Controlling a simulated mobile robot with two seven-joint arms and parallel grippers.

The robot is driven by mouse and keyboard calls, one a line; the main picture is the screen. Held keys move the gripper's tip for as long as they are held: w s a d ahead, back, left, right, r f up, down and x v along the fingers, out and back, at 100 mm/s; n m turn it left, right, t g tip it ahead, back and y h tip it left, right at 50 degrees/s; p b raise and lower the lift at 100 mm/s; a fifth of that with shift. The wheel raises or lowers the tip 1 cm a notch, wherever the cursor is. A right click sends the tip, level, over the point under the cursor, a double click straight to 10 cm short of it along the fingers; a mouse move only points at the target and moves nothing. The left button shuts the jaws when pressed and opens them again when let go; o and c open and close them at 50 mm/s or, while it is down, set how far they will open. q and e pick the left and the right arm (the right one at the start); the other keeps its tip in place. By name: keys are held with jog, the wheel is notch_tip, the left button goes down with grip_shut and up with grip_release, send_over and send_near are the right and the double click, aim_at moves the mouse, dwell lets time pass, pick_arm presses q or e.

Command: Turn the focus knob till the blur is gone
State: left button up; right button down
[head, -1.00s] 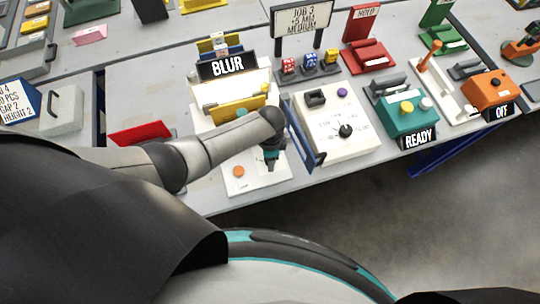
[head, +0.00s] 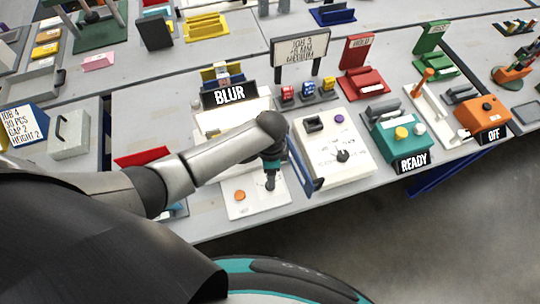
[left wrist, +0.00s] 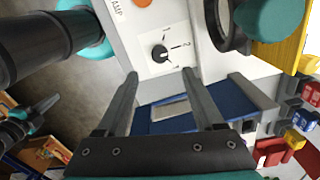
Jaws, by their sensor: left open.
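The blur sign (head: 229,95) reads BLUR and stands at the back of a pale device. Its white base (head: 240,209) carries an orange button (head: 239,196). In the left wrist view a small black knob (left wrist: 160,53) with a dial marked 1 and 2 sits on this white panel, near the orange button (left wrist: 142,2). A larger teal round part (left wrist: 268,18) shows at upper right; I cannot read which one is labelled focus. My left gripper (head: 270,183) is over the base, right of the button. Its open fingers (left wrist: 159,75) are empty, with the black knob just beyond and between their tips.
A blue upright panel (head: 302,167) stands close to the right of my left gripper. Beyond it is a white box (head: 335,165) with a black knob, then a teal READY device (head: 393,134). A red piece (head: 142,158) lies behind my left forearm.

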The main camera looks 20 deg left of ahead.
pick_arm(q)
notch_tip(320, 180, up, 6)
jog(key=shift+r+p, duration=0.15)
jog(key=shift+p, duration=0.3)
jog(key=shift+s, duration=0.1)
dwell(0.3)
